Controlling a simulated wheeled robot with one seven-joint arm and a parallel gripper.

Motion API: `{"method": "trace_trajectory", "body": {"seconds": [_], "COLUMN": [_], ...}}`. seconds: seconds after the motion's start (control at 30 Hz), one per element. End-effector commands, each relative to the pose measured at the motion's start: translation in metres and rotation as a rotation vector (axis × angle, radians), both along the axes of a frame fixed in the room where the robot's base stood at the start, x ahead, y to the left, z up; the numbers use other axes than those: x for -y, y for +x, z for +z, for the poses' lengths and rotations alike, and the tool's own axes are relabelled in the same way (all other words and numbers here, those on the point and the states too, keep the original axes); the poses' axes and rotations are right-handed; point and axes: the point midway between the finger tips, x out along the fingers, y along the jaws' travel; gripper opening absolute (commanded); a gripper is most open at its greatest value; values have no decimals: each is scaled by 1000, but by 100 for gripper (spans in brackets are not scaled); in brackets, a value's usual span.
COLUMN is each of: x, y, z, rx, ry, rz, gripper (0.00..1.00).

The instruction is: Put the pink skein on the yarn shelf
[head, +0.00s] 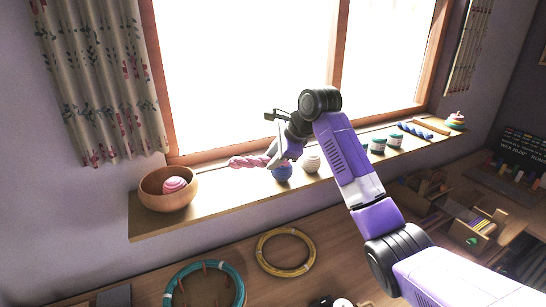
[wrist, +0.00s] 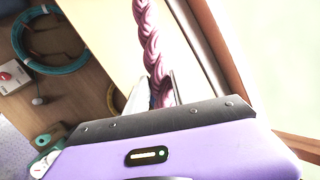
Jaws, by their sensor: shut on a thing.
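The pink skein (head: 247,162) is a twisted rope of yarn by the window, at the back of the wooden shelf (head: 150,222) in the head view. It also shows in the wrist view (wrist: 150,38), running up from between the fingers. My gripper (head: 272,161) is shut on one end of it; its fingers show in the wrist view (wrist: 163,90). The skein sticks out to the left of the gripper, roughly along the shelf. I cannot tell whether it touches the shelf. The gripped end is partly hidden.
On the shelf are a wooden bowl (head: 160,201) with a pink ball (head: 175,184), a blue ball (head: 282,173), a white ball (head: 311,162), jars (head: 378,146) and a blue skein (head: 414,131). The window frame (head: 215,152) is close behind. Teal (head: 238,281) and yellow (head: 261,253) hoops lie below.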

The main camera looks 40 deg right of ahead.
Motion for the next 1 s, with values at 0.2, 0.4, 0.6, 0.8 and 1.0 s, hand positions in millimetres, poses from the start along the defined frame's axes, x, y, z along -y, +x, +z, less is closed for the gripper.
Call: {"method": "trace_trajectory", "body": {"seconds": [0.2, 0.4, 0.6, 0.8, 1.0], "x": [-1, 0, 0, 0, 0], "y": [0, 0, 0, -3, -26], "z": [-6, -6, -5, 8, 39], "rx": [0, 0, 0, 3, 7], "ry": [1, 0, 0, 0, -2], "rz": [1, 0, 0, -1, 1], "gripper": [0, 51, 51, 51, 51]}}
